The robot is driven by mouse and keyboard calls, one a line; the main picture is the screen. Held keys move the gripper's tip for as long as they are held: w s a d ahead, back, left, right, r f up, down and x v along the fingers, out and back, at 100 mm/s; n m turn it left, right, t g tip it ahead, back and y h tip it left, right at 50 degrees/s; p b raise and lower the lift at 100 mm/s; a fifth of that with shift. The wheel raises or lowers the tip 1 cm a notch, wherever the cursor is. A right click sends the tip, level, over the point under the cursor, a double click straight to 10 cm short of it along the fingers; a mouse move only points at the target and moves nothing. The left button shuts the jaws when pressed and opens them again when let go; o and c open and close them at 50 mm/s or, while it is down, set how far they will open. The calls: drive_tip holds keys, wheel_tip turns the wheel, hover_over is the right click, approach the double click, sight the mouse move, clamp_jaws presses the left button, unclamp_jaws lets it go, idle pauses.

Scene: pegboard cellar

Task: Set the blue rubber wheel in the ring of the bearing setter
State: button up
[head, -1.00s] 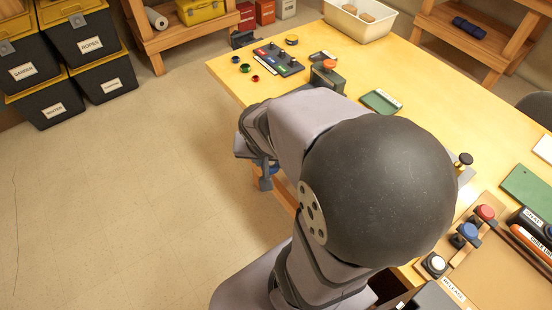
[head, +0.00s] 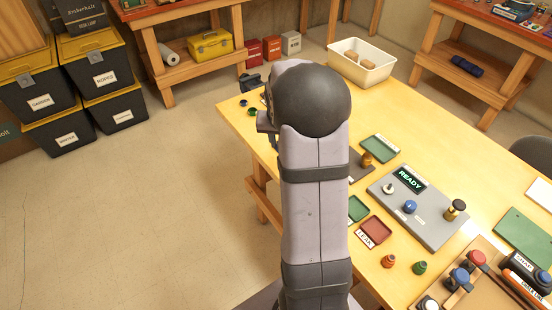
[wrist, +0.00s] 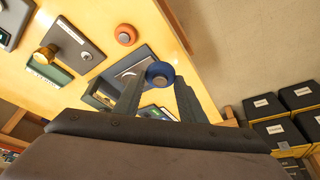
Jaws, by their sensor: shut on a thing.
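The blue rubber wheel (wrist: 160,75) is between the tips of my gripper (wrist: 158,88) in the wrist view. The two grey fingers are shut on it. Behind the wheel lies a dark-framed device (wrist: 118,78) with a pale curved part, partly hidden by the fingers and wheel. I cannot tell whether this is the bearing setter or whether the wheel touches it. In the head view my arm hides the held wheel and most of the gripper. A grey panel with a READY screen (head: 410,180) stands on the table there, with a white peg and a blue round part.
An orange wheel (wrist: 126,34) lies near the table edge. A brass knob (wrist: 45,55) stands to its left. A red tray (head: 375,229) and a cream bin (head: 385,78) are on the table. Storage boxes (head: 105,75) stand on the floor beyond the left edge.

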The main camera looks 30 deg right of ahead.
drive_tip(key=w+d+f+p, duration=0.2)
drive_tip(key=d, duration=0.5)
drive_tip(key=w+d+f+p, duration=0.1)
drive_tip(key=w+d+p, duration=0.2)
drive_tip(key=d, duration=0.4)
drive_tip(key=shift+d+f, duration=0.25)
drive_tip(key=shift+f, duration=0.15)
drive_tip(key=shift+w+f, duration=0.1)
drive_tip(key=shift+f, duration=0.05)
drive_tip(key=shift+f+b, duration=0.8)
drive_tip(key=shift+f, duration=1)
drive_tip(key=shift+f+b, duration=0.6)
drive_tip(key=shift+f, duration=0.1)
drive_tip(key=shift+f+b, duration=0.45)
drive_tip(key=shift+b, duration=0.25)
drive_tip(key=o, duration=1.5)
